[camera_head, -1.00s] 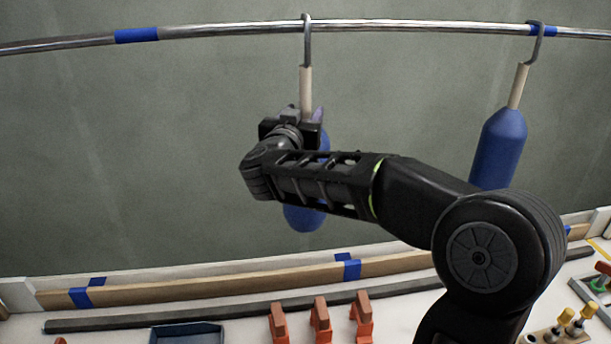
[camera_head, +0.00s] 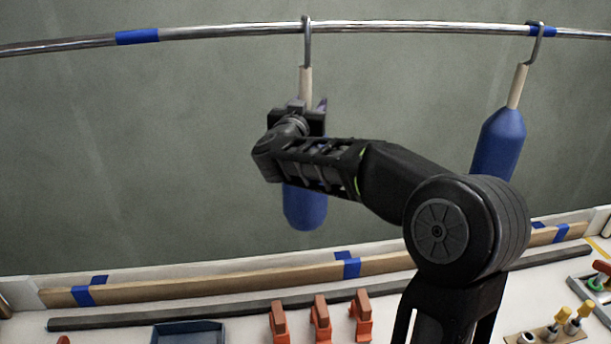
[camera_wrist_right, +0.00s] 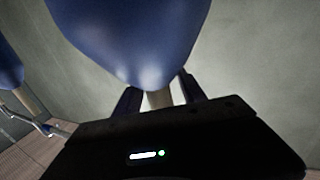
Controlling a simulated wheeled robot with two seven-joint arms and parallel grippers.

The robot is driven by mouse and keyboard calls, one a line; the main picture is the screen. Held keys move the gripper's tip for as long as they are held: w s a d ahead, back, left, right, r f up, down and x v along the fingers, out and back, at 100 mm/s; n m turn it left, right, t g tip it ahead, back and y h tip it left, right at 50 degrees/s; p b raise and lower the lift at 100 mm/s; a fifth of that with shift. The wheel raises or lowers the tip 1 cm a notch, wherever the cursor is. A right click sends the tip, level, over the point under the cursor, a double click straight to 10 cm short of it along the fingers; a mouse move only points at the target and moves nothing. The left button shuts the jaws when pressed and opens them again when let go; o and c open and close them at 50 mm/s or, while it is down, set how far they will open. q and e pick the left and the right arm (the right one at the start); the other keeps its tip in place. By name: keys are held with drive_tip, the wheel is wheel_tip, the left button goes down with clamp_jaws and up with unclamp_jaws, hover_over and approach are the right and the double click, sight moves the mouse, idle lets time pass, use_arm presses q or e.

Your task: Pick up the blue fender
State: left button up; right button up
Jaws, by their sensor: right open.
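Two blue fenders hang by pale necks and metal hooks from a rail (camera_head: 230,31). The middle fender (camera_head: 305,208) is partly covered by my right arm; its blue body also fills the top of the right wrist view (camera_wrist_right: 130,40). The other fender (camera_head: 498,145) hangs at the right, partly behind my arm. My right gripper (camera_head: 314,104) is at the middle fender's pale neck (camera_head: 305,82). In the right wrist view the fingers are open, with the neck (camera_wrist_right: 158,98) showing between them. Whether they touch it I cannot tell. My left gripper is out of view.
Below lie a wooden strip (camera_head: 210,282) with blue tape and a dark bar (camera_head: 240,306). Several orange clamps (camera_head: 321,320), a blue tray (camera_head: 188,335) and yellow-handled tools (camera_head: 560,318) are on the bench. The space left of the middle fender is clear.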

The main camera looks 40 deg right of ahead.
drive_tip(key=shift+c, duration=0.3)
clamp_jaws()
idle(0.3)
drive_tip(key=shift+r, duration=0.1)
idle(0.8)
